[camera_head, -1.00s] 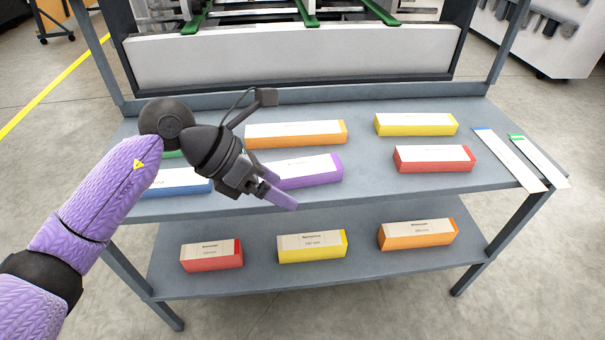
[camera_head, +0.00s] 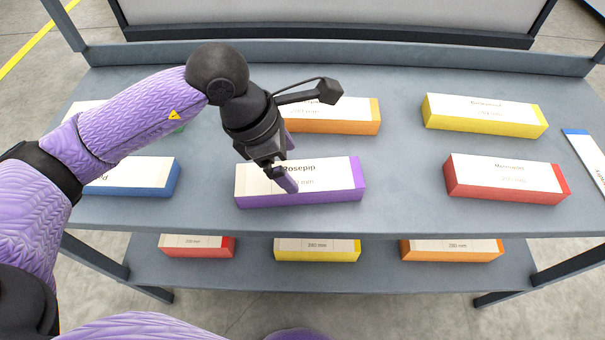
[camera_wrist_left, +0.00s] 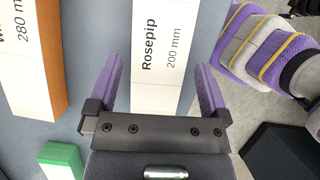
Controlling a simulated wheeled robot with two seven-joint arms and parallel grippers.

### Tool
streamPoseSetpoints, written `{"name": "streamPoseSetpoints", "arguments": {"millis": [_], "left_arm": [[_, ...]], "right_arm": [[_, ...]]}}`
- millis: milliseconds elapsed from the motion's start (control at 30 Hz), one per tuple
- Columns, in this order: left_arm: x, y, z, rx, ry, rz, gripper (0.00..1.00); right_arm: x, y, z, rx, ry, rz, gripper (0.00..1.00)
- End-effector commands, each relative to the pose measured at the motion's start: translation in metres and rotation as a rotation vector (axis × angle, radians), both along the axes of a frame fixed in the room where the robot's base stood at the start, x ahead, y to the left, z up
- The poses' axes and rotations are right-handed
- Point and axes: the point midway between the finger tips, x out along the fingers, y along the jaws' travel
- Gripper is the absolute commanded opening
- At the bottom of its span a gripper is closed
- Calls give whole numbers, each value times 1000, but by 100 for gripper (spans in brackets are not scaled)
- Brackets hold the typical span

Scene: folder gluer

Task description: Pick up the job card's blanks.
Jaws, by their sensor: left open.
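A purple-ended pack of blanks labelled Rosepip (camera_head: 330,185), marked 200 mm, lies on the upper shelf. My left gripper (camera_head: 289,184) is open over the middle of this pack, pointing down. In the left wrist view the Rosepip pack (camera_wrist_left: 158,85) shows between the two spread fingers (camera_wrist_left: 157,63); I cannot tell whether they touch it. A card with a blue top edge (camera_head: 588,160) lies at the shelf's right end, partly cut off. My right gripper is not in view.
Other packs share the upper shelf (camera_head: 405,205): orange (camera_head: 350,115), yellow (camera_head: 485,114), red (camera_head: 508,177), blue (camera_head: 140,178) and a mostly hidden green one. Red (camera_head: 198,247), yellow (camera_head: 318,250) and orange (camera_head: 452,251) packs lie on the lower shelf. Bare shelf separates the purple and red packs.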

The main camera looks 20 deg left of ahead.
Motion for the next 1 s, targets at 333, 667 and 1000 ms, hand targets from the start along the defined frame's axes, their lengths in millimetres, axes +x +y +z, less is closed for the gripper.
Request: {"name": "streamPoseSetpoints", "arguments": {"millis": [333, 667, 1000], "left_arm": [[5, -18, -53, -3, 1, 0, 100], [6, -18, -50, -2, -2, 0, 66], [6, -18, -50, -2, -3, 1, 0]], "right_arm": [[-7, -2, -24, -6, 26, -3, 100], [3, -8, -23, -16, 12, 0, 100], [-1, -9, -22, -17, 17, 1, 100]]}}
